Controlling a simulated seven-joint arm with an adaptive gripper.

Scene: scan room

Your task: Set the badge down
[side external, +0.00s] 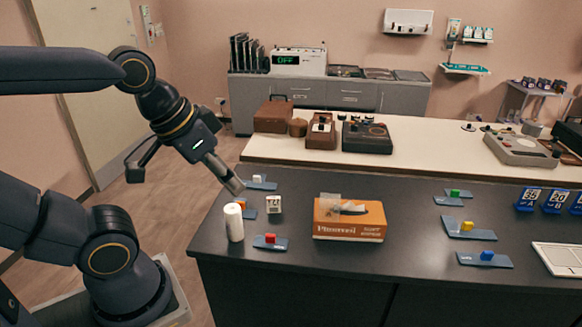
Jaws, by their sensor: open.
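My gripper (186,180) is open, with its fingers spread wide and nothing visible between them. It is above the left end of the dark table, and its right finger reaches near the blue cards there. Blue numbered tags (527,199) stand at the table's right side, far from my gripper. Several flat blue cards lie on the table with coloured blocks on them, among them one with a red block (270,242) and one with a yellow block (467,228). I cannot tell which of these is the badge.
A white cylinder (234,222) and a white numbered block (274,204) stand near my gripper. An orange-brown box (348,219) sits mid-table. A white tray (560,258) lies at the right. Recorders stand on the pale counter (430,150) behind.

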